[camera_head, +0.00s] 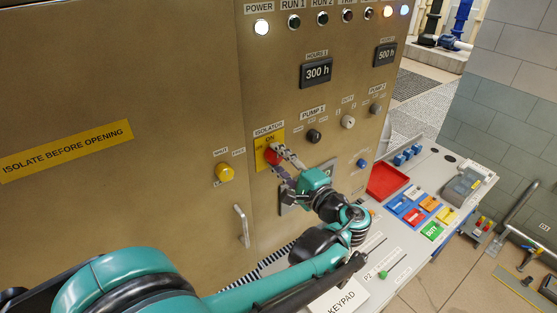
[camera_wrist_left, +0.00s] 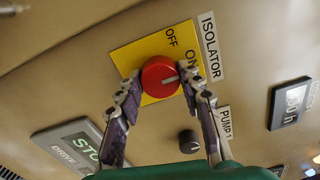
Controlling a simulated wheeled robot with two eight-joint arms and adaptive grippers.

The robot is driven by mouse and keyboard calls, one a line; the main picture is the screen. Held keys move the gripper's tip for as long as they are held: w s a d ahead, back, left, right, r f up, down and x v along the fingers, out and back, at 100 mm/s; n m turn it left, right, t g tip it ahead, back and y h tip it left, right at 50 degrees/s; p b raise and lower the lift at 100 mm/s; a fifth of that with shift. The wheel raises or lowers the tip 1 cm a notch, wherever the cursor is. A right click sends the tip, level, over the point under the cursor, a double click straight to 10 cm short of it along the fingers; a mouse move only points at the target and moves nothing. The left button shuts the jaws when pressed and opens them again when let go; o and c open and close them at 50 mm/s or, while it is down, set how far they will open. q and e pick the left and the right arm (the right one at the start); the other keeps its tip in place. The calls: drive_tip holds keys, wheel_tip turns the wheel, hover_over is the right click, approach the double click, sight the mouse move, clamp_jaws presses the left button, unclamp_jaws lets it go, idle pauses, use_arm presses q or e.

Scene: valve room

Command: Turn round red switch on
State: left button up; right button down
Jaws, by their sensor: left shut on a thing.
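The round red switch (camera_head: 273,156) sits on a yellow plate (camera_head: 261,160) marked OFF and ON under the ISOLATOR label. It also shows in the left wrist view (camera_wrist_left: 158,76), where its pale pointer mark points right, toward the ON side. My left gripper (camera_head: 281,160) is shut on the red switch, with one finger at each side of the knob in the wrist view (camera_wrist_left: 163,88). The fingers hide part of the plate in the head view. My right gripper is not in view.
A metal handle (camera_head: 241,226) stands out from the panel below. A red tray (camera_head: 388,181) lies on the desk at right.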

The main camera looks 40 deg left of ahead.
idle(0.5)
use_arm(q)
drive_tip(key=o, duration=1.2)
drive_tip(key=shift+c, duration=0.2)
drive_tip(key=v, duration=1.2)
drive_tip(key=shift+f, duration=0.15)
